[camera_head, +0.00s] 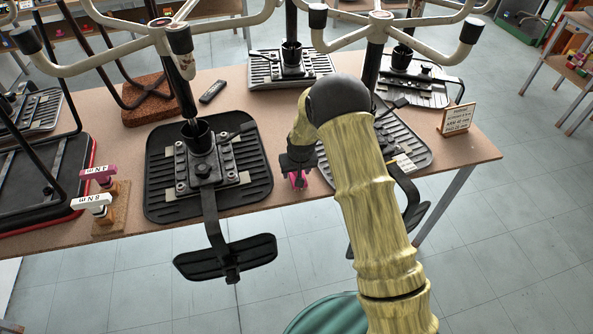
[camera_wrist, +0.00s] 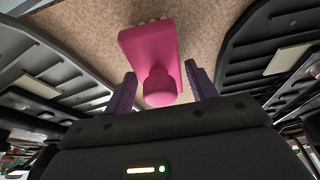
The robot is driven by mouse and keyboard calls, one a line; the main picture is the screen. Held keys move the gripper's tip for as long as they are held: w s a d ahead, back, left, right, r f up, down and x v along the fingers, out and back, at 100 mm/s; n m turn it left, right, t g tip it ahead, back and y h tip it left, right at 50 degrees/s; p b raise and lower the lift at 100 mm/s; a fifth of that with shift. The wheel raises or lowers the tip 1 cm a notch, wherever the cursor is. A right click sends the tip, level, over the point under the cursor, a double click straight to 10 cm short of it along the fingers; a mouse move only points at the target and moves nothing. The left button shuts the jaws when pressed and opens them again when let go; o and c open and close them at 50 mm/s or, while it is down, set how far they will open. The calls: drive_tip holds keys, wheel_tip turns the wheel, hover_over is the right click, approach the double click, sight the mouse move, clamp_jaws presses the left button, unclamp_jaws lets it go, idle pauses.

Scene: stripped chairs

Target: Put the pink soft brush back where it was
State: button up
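The pink soft brush (camera_wrist: 150,50) is in the middle of the wrist view, against the brown tabletop, with its rounded end towards me. Pale tufts show at its far edge. My gripper (camera_wrist: 160,80) has one finger on each side of the rounded end, with a narrow gap on both sides, so it looks open around the brush. In the head view my gripper (camera_head: 300,164) is low over the table between two black chair mechanisms, and a bit of pink brush (camera_head: 298,180) shows below it. I cannot tell whether the brush rests on the table.
A black chair mechanism (camera_head: 160,205) lies left of my gripper and another (camera_head: 412,128) lies right, both close. A wooden block (camera_head: 112,208) with pink and white labelled tools stands further left. A small sign (camera_head: 457,119) stands right. Pale chair bases (camera_head: 105,45) hang overhead.

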drive_tip(key=shift+o, duration=0.7)
drive_tip(key=shift+r, duration=0.25)
drive_tip(key=v, duration=1.1)
drive_tip(key=shift+s+r+b, duration=0.2)
drive_tip(key=shift+r+b, duration=0.2)
drive_tip(key=shift+b, duration=0.05)
drive_tip(key=s+d+r+m, duration=0.1)
drive_tip(key=s+d+r, duration=0.1)
drive_tip(key=s+d, duration=0.3)
drive_tip(key=s+d+r+m, duration=0.1)
drive_tip(key=s+d+r, duration=0.2)
drive_tip(key=s+d, duration=0.3)
drive_tip(key=s+d+r+m+h, duration=0.1)
drive_tip(key=s+d+r, duration=0.2)
drive_tip(key=s, duration=1)
drive_tip(key=d, duration=0.3)
drive_tip(key=shift+g, duration=0.3)
